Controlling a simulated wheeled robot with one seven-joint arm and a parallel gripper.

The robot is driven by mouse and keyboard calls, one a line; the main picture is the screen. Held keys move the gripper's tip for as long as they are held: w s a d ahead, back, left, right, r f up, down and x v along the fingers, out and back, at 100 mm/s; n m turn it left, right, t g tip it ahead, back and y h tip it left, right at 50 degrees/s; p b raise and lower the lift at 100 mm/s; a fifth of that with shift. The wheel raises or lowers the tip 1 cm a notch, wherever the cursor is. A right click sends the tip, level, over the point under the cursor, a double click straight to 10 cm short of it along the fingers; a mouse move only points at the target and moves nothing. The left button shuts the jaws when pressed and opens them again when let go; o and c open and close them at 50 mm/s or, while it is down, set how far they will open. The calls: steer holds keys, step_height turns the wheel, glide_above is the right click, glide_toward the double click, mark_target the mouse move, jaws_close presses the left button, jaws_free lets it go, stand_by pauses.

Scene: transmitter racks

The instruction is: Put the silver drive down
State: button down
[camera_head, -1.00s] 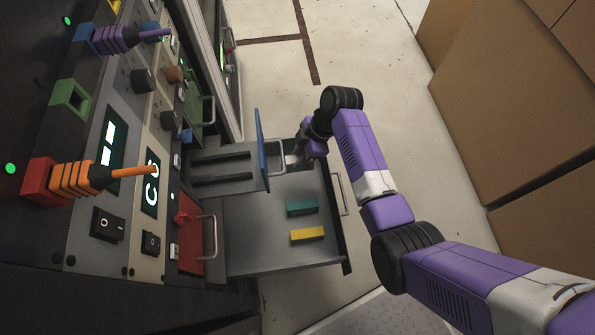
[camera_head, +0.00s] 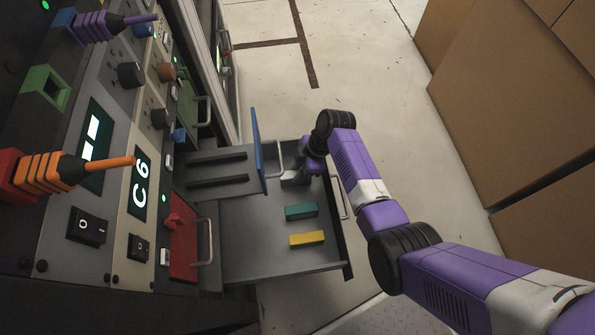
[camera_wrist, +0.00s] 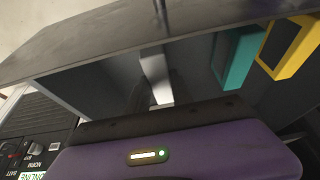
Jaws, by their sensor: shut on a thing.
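The silver drive (camera_head: 293,178) is in my gripper (camera_head: 297,176), at the far end of the open grey drawer (camera_head: 250,235). The wrist view shows the silver drive (camera_wrist: 156,72) as a pale bar between my fingers, low within the drawer walls. My fingers are dark and partly lost in shadow. Whether the drive touches the drawer floor I cannot tell. A teal drive (camera_head: 301,212) and a yellow drive (camera_head: 307,239) lie in the drawer nearer the camera, apart from the silver one; both show at the wrist view's upper right.
A smaller drawer with a blue front (camera_head: 258,150) stands open above, close left of my gripper. The rack panel (camera_head: 120,170) with switches and plugs fills the left. Cardboard boxes (camera_head: 510,100) stand at right. Bare drawer floor lies around the drives.

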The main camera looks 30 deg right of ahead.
steer(key=c, duration=1.1)
jaws_free()
steer(key=shift+f, duration=0.1)
steer(key=p+v, duration=0.3)
steer(key=v, duration=0.9)
